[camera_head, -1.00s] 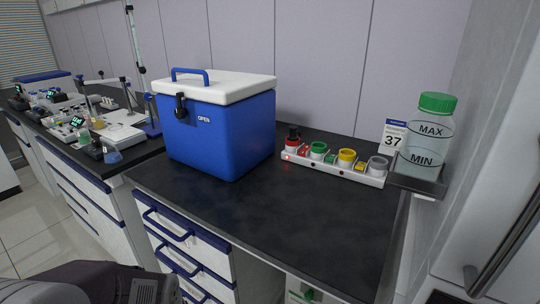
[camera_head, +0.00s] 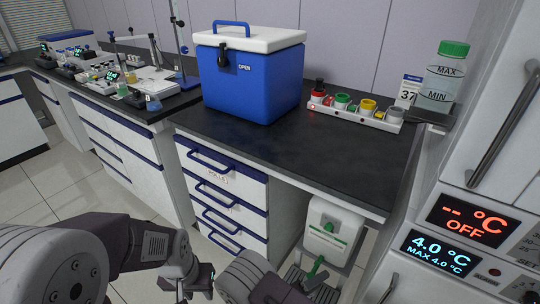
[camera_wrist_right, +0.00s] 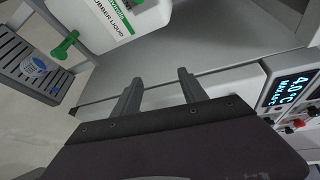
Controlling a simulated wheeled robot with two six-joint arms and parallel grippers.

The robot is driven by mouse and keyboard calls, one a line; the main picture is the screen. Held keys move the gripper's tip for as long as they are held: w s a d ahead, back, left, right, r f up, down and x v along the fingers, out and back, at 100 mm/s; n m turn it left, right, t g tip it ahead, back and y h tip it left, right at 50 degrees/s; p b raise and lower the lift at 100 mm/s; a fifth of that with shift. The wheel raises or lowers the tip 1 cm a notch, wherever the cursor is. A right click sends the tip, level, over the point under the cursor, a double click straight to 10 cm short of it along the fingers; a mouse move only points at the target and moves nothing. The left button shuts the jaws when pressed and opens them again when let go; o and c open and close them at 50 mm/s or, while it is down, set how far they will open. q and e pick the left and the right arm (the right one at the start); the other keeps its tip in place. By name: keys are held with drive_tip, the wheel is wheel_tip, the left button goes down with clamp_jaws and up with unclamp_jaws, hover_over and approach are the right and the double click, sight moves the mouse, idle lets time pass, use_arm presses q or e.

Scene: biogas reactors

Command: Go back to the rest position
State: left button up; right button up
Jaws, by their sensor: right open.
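My left gripper (camera_head: 195,284) is low in the head view, at the end of the arm from the left, in front of the drawers; its fingertips are not clear. My right arm (camera_head: 258,281) shows at the bottom centre of the head view. In the right wrist view my right gripper (camera_wrist_right: 158,86) is open, with its two fingers apart and nothing between them. Behind the fingers are a grey cabinet side, and at upper left a white canister (camera_wrist_right: 118,30) with a green tap (camera_wrist_right: 65,45).
The black bench (camera_head: 290,150) holds a blue cooler (camera_head: 250,85) with a closed white lid and a rack (camera_head: 357,115) of coloured caps. The canister (camera_head: 333,230) is under the bench. A unit with displays (camera_head: 437,252) bounds the right side.

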drive_tip(key=s+d+r+m+g+y, duration=0.2)
drive_tip(key=s+r+m+g+y, duration=0.3)
drive_tip(key=m, duration=1)
drive_tip(key=s+d+r+m+g+y, duration=0.2)
drive_tip(key=s+r+m+g+y, duration=0.3)
drive_tip(key=m, duration=0.9)
wheel_tip(320, 180, up, 31)
drive_tip(key=w+m+t+y+p, duration=0.1)
drive_tip(key=m+p, duration=1.1)
drive_tip(key=p, duration=1.6)
drive_tip(key=shift+w+a+t+y+p, duration=0.15)
drive_tip(key=shift+a+t+y+p, duration=0.15)
drive_tip(key=shift+t+y, duration=0.7)
drive_tip(key=shift+f, duration=0.1)
